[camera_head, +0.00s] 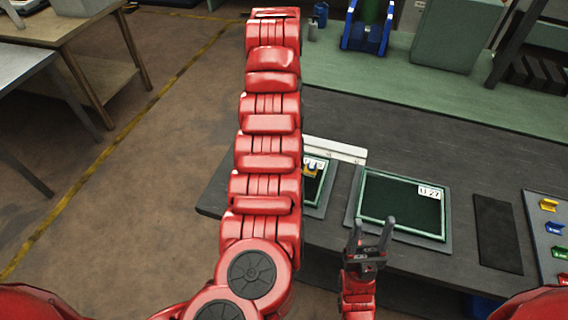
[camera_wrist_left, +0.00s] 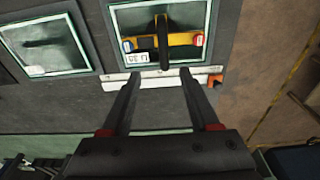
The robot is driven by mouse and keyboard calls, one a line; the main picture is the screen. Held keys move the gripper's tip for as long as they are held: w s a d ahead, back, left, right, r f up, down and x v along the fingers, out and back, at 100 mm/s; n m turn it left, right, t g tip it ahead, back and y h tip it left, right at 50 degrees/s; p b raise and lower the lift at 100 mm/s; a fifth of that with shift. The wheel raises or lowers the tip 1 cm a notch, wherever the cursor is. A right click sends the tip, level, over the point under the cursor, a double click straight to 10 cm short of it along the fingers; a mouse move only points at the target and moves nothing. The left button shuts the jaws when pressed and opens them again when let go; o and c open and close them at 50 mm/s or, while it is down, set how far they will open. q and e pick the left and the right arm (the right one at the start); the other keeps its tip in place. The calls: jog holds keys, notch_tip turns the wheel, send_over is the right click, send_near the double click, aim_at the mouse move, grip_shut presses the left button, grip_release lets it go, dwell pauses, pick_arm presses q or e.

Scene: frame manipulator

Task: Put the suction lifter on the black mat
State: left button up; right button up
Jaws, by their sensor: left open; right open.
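The suction lifter (camera_wrist_left: 183,40) has a yellow body, a black handle, and blue and red ends. In the left wrist view it lies on a green-framed glass pane (camera_wrist_left: 198,15). In the head view only part of the lifter (camera_head: 311,169) shows beside my red arm. My left gripper (camera_wrist_left: 160,74) is open and empty, its fingertips pointing toward the lifter and apart from it; it is hidden in the head view. The black mat (camera_head: 497,234) lies bare on the dark bench, right of the framed panes. My right gripper (camera_head: 372,235) is open and empty at the bench's front edge.
A second green-framed pane (camera_head: 402,206) lies between the lifter and the mat. A white bar (camera_head: 335,149) lies behind the panes. A grey board (camera_head: 548,230) with coloured clips is right of the mat. A green shelf (camera_head: 440,95) runs along the back.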

pick_arm(q)
jog(key=f, duration=0.3)
jog(key=w+f, duration=0.1)
jog(key=f, duration=0.5)
jog(key=shift+w+f, duration=0.2)
jog(key=shift+f, duration=0.1)
jog(key=shift+w+d+f, duration=0.1)
jog(key=shift+d+f, duration=0.05)
jog(key=shift+f, duration=0.45)
jog(key=f+p, duration=0.3)
jog(key=f, duration=0.1)
jog(key=shift+w+a+p, duration=0.15)
jog(key=shift+a+p, duration=0.05)
jog(key=shift+p, duration=0.15)
jog(key=shift+w+d+f, duration=0.1)
jog(key=shift+w+f, duration=0.05)
jog(key=shift+f, duration=0.5)
jog(key=shift+c, duration=0.3)
grip_shut()
